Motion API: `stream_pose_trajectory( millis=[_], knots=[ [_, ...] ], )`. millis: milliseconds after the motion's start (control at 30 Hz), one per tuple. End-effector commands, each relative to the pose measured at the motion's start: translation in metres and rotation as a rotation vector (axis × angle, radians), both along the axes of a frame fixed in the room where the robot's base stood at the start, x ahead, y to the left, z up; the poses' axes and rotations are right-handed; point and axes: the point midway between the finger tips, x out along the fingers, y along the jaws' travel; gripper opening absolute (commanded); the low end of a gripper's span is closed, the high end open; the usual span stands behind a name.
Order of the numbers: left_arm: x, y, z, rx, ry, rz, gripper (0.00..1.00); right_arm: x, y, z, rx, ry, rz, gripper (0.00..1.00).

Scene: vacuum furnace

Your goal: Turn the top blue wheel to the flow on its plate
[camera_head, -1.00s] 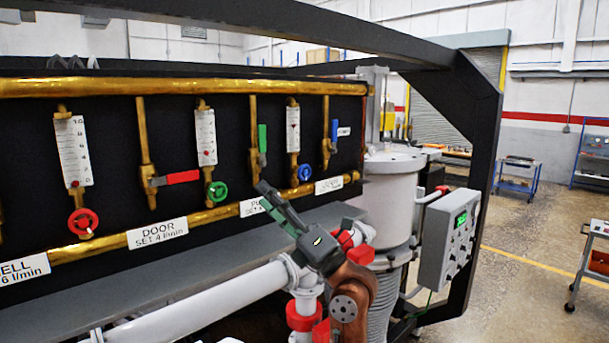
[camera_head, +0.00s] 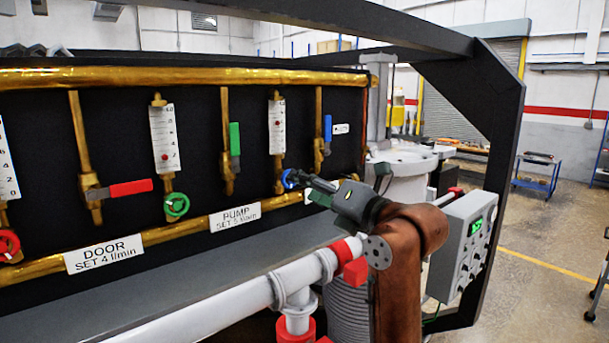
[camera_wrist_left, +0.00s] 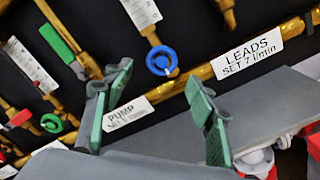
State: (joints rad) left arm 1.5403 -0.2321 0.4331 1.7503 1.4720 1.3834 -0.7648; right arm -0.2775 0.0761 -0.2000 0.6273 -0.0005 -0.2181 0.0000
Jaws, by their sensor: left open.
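The blue wheel (camera_head: 290,178) sits at the foot of a white flow gauge (camera_head: 277,125) on the black panel; my left gripper partly covers it in the head view. In the left wrist view the whole blue wheel (camera_wrist_left: 161,61) shows, with a plate (camera_wrist_left: 246,53) to its right reading LEADS, SET 7 l/min. My left gripper (camera_head: 314,188) is open and empty, its fingers pointing at the panel by the wheel. In the wrist view the wheel appears beyond the gap between the fingertips (camera_wrist_left: 158,78); I cannot tell whether they touch it. My right gripper is not in view.
A green wheel (camera_head: 176,204) and a red wheel (camera_head: 9,244) sit further left. Red (camera_head: 131,188), green (camera_head: 235,139) and blue (camera_head: 328,128) levers stick out from the panel. A grey shelf (camera_head: 190,287) runs below; a control box (camera_head: 463,242) stands right.

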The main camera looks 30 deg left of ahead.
Motion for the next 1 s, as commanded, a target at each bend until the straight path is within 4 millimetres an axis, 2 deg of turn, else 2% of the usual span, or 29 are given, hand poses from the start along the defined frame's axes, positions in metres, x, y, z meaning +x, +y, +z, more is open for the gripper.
stream_pose_trajectory(
  millis=[167,400,500,633,833,967,1000],
  knots=[
    [0.008,0.007,0.001,-0.004,0.003,-0.009,0.52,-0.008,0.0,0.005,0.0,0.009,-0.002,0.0],
    [0.026,0.036,0.002,-0.004,0.003,-0.019,0.52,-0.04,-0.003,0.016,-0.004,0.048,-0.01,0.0],
    [0.031,0.047,0.002,-0.003,0.002,-0.02,0.52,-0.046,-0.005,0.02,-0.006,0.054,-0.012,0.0],
    [0.035,0.058,0.001,-0.002,0.002,-0.02,0.52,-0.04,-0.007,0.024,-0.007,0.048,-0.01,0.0],
    [0.036,0.062,-0.001,-0.002,0.002,-0.02,0.52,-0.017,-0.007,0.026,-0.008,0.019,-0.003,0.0],
    [0.035,0.062,-0.001,-0.002,0.002,-0.018,0.52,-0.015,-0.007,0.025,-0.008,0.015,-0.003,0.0],
    [0.035,0.062,-0.001,-0.002,0.002,-0.018,0.49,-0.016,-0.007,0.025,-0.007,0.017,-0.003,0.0]
  ],
)
